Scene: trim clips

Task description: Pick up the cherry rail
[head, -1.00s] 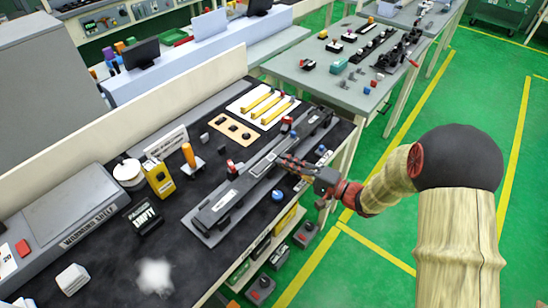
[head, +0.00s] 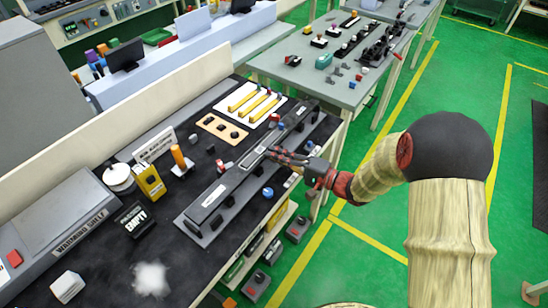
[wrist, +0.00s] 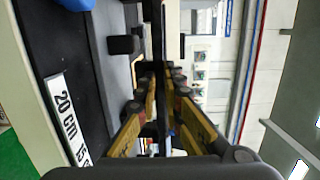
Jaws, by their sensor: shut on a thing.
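The long rail (head: 232,187) runs diagonally above the grey fixture (head: 205,239) on the black bench. It looks dark grey to black here; no cherry colour is clear. My gripper (head: 272,152) reaches in from the right and is shut on the rail near its middle. In the wrist view the rail is a dark upright bar (wrist: 157,45) between the yellow-sided fingers (wrist: 155,108). The rail seems slightly raised over the fixture, but the exact gap is hard to see. The fingers hide the grasped part.
An orange-handled tool (head: 180,158) and a yellow box (head: 149,181) stand left. Green floor is free at the right.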

